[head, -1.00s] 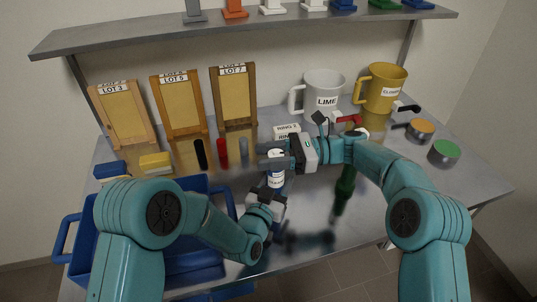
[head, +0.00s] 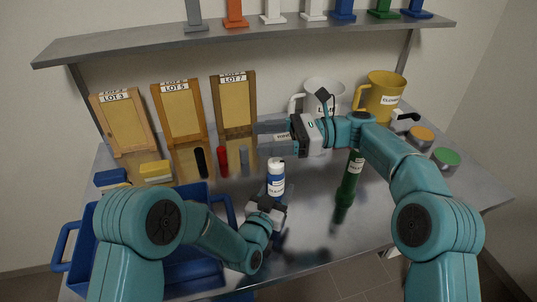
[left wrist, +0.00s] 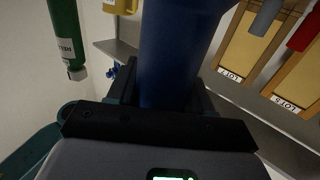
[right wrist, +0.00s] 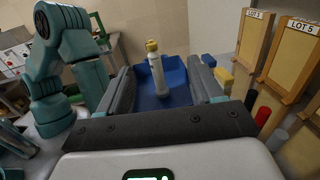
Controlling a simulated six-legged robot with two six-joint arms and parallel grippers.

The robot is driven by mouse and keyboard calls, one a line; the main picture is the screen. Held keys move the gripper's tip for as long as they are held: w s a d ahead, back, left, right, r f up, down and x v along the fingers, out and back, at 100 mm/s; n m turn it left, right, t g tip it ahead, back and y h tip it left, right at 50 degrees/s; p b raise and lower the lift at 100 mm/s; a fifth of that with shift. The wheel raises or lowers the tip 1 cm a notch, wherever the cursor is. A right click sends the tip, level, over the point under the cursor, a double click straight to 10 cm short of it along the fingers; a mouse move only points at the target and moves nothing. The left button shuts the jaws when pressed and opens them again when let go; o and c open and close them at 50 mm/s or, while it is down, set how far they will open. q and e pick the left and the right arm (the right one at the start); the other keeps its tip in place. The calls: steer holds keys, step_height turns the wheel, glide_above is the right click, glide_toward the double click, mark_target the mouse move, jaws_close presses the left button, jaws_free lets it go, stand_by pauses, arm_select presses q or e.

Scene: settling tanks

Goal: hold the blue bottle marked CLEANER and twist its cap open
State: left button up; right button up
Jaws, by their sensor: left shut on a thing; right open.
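The blue bottle (head: 276,186) with a white label stands upright in the head view. Its white cap (head: 276,164) is on top. My left gripper (head: 268,211) is shut on the bottle's lower part; in the left wrist view the blue body (left wrist: 178,60) fills the space between its fingers. My right gripper (head: 270,137) is open and empty, above the cap and apart from it, fingers pointing left. The blue bottle does not show in the right wrist view, so I cannot judge the cap's alignment there.
A green bottle (head: 350,178) stands to the right. A blue crate (head: 88,262) is front left; a yellow-capped bottle (right wrist: 158,68) shows there in the right wrist view.

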mark_target(269, 164)
steer(key=shift+r, duration=1.1)
steer(key=shift+o, duration=0.2)
steer(key=s+d+f+m+t+h, duration=0.1)
steer(key=s+d+f+m+t, duration=0.2)
steer(key=d+f+m+t, duration=0.6)
steer(key=w+a, duration=0.1)
steer(key=a, duration=0.2)
steer(key=w+a+f+n, duration=0.1)
steer(key=a, duration=0.2)
steer(key=w+a+f+n+t, duration=0.1)
steer(key=w+a, duration=0.1)
steer(key=a, duration=0.1)
steer(key=shift+w, duration=0.1)
steer(key=shift+n, duration=0.3)
steer(key=c, duration=1)
